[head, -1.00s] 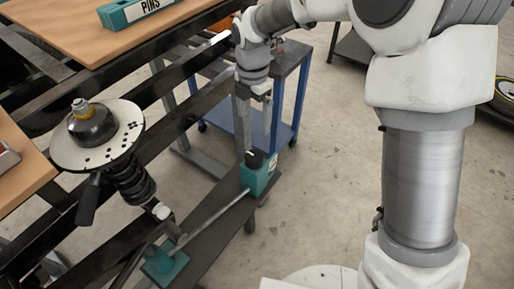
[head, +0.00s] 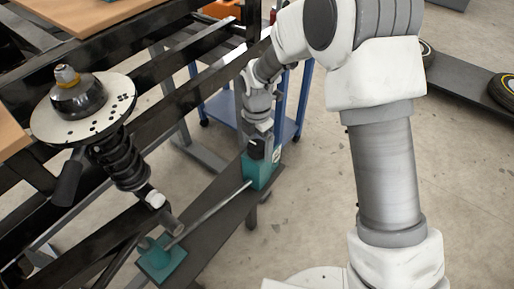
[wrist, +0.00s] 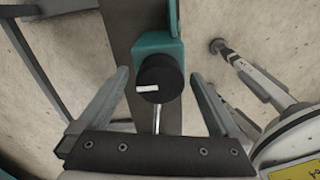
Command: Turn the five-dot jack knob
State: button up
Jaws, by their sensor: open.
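The jack is a teal block (head: 262,173) on a dark beam, with a black knob (head: 257,149) on top. A pale label shows on the block, but its dots are too small to read. In the wrist view the knob (wrist: 159,80) is round and black with a white mark on its face, and part of the teal block (wrist: 158,45) shows behind it. My gripper (wrist: 159,74) is open, one finger on each side of the knob with a gap on both sides. In the head view my gripper (head: 262,131) is just above the knob.
A metal rod (head: 208,214) runs from the jack to a second teal block (head: 161,260). A spring strut (head: 120,160) with a dotted plate (head: 50,125) stands at left among black frame bars. A blue cart (head: 222,108) stands behind.

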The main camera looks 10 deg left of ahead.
jog(key=shift+f, duration=0.15)
jog(key=c, duration=1.4)
jog(key=shift+m, duration=0.3)
